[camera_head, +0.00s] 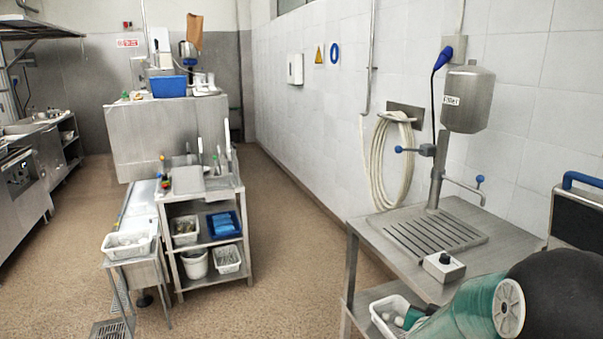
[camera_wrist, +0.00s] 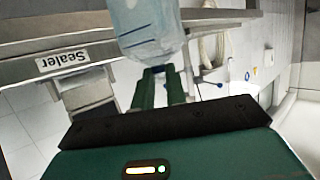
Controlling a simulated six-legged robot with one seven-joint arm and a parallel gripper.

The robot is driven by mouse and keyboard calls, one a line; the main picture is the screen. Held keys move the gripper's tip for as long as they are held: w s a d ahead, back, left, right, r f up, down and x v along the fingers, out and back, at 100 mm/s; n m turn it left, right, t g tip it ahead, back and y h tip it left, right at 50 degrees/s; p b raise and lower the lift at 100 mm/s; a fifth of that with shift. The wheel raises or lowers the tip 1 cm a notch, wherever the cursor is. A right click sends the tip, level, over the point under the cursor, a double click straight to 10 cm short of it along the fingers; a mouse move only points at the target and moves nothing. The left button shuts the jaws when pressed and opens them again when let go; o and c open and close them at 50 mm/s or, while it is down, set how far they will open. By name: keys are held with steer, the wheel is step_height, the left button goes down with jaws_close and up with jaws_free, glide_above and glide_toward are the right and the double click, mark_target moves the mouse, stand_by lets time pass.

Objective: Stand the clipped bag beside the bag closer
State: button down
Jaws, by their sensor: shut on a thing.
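My gripper (camera_wrist: 163,75) shows in the wrist view with its two green fingers shut on a clear, bluish bag (camera_wrist: 148,24). The bag extends from the fingertips past the top edge of the picture, so its far end is hidden. I cannot make out its clip. A steel piece beside it carries an upside-down label reading "Sealer" (camera_wrist: 75,60); I cannot tell whether the bag touches it. In the head view, I cannot see the bag or fingertips. No object there is clearly readable as the bag closer.
In the head view, a steel table (camera_head: 375,232) at right carries a grated plate, a small control box (camera_head: 444,266) and a post with a steel canister (camera_head: 468,98). A white basket (camera_head: 393,312) is below. Open floor (camera_head: 285,250) lies between it and the shelf cart (camera_head: 205,225).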

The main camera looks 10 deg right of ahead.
steer(key=w+a+f+n+t+y, duration=0.25)
steer(key=a+f+n+y, duration=0.2)
steer(key=a+f, duration=0.65)
steer(key=w+a+f+n+t+y, duration=0.1)
steer(key=w+a+f+n+y, duration=0.45)
steer(key=a, duration=0.95)
steer(key=s+f+m, duration=0.1)
steer(key=s+f, duration=0.3)
steer(key=f, duration=0.3)
steer(key=shift+s+a+f+m+h, duration=0.15)
steer(key=shift+s+a+m+h, duration=0.15)
steer(key=shift+m+h, duration=0.1)
